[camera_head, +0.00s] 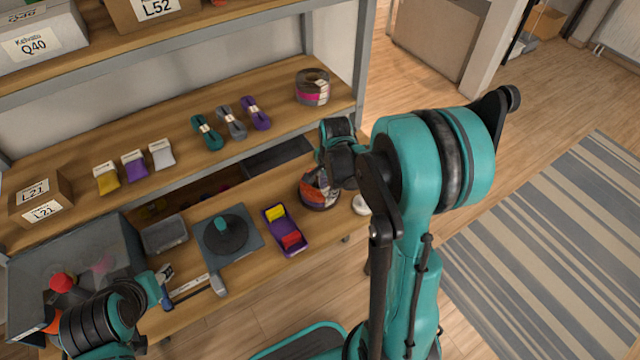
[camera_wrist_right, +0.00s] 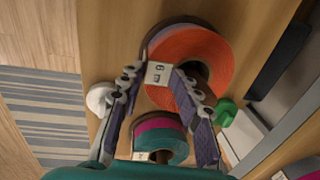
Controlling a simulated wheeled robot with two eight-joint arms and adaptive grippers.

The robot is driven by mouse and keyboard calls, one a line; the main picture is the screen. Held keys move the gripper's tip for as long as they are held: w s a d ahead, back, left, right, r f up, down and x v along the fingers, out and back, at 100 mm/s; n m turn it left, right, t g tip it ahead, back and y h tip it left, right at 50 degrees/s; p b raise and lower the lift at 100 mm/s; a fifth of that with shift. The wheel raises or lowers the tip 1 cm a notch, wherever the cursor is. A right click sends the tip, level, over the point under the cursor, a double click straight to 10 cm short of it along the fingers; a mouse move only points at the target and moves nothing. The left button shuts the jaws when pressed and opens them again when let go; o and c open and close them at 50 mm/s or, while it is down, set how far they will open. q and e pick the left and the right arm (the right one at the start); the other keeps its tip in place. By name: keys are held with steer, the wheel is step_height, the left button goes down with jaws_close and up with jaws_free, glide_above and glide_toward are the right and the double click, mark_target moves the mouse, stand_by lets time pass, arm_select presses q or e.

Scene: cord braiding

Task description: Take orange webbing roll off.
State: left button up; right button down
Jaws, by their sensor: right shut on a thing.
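The orange webbing roll (camera_wrist_right: 215,52) has a white length tag and a dark core in the right wrist view. In the head view the roll (camera_head: 318,196) is at the right end of the workbench, partly hidden by my right gripper (camera_head: 332,172). In the wrist view my right gripper (camera_wrist_right: 158,78) is shut on the orange roll, its fingertips on either side of the tagged part of its ring. A teal and magenta roll (camera_wrist_right: 158,138) shows below it, between the fingers. My left gripper (camera_head: 166,282) is at the bench's left front; its jaws are too small to read.
A purple tray (camera_head: 284,230) with yellow and red items and a dark disc on a grey mat (camera_head: 245,254) lie on the bench. A white round thing (camera_head: 361,204) is at the right edge. The shelf (camera_head: 270,80) above holds cord bundles and another roll (camera_head: 312,88).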

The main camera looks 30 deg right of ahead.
steer(key=shift+w+a, duration=0.2)
steer(key=shift+w, duration=0.15)
arm_select(q)
steer(key=shift+w+f, duration=0.1)
steer(key=shift+w, duration=0.1)
arm_select(e)
steer(key=shift+s, duration=0.2)
stand_by(0.3)
steer(key=shift+r, duration=0.1)
steer(key=shift+w+d+r+p, duration=0.1)
steer(key=shift+r+p, duration=0.05)
steer(key=shift+p, duration=0.2)
steer(key=shift+w+r+p, duration=0.3)
steer(key=shift+p, duration=0.05)
steer(key=shift+r, duration=0.2)
steer(key=shift+s+r+p, duration=0.25)
steer(key=shift+r+p, duration=0.2)
arm_select(q)
step_height(320, 180, up, 8)
steer(key=p, duration=0.5)
steer(key=shift+w+f+p, duration=0.2)
steer(key=shift+w+p, duration=0.1)
arm_select(e)
step_height(320, 180, up, 7)
steer(key=shift+r, duration=0.2)
